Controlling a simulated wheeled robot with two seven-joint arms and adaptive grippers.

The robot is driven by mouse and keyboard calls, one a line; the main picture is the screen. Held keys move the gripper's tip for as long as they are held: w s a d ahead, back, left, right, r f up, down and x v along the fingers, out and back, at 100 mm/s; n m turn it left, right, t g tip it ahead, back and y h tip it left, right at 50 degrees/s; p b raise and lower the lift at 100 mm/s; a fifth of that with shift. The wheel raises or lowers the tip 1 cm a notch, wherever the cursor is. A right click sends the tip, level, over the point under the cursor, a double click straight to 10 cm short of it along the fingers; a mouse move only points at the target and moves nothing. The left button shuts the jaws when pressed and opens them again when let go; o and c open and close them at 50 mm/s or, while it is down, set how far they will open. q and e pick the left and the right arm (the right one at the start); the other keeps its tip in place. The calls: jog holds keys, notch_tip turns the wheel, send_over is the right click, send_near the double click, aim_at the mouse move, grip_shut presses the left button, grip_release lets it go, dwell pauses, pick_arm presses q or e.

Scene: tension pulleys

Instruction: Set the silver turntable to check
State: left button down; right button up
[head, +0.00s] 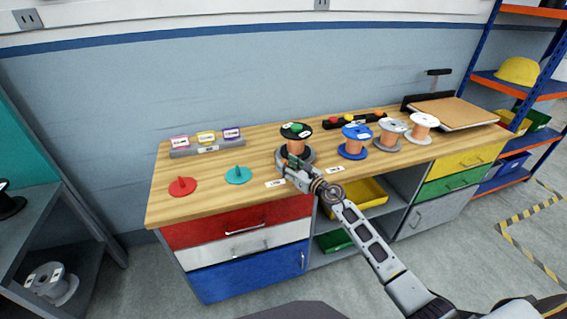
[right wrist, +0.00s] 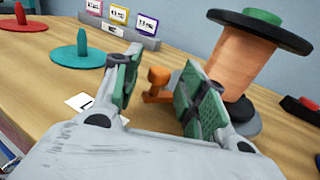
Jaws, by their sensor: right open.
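The silver turntable (head: 308,159) stands on the wooden workbench, partly hidden by my right gripper. It carries a copper-wound spool (head: 296,146) with a black top flange and green cap. In the right wrist view, the spool (right wrist: 243,65) stands upright just right of the fingers. An orange handle (right wrist: 157,82) shows between the open fingers of my right gripper (right wrist: 158,85), with no clear contact. Small white labels lie at the bench front, left (head: 275,184) and right (head: 335,170) of the turntable; their words are unreadable. My left gripper is not in view.
Red (head: 183,187) and teal (head: 238,175) peg discs stand to the left, before a rack of coloured cards (head: 206,145). A blue-flanged spool (head: 355,140) and grey (head: 391,132) and white (head: 423,127) spools stand to the right. A black button bar (head: 345,123) lies behind.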

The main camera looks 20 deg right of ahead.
jog(key=shift+x, duration=1.2)
jog(key=shift+c, duration=0.2)
grip_shut()
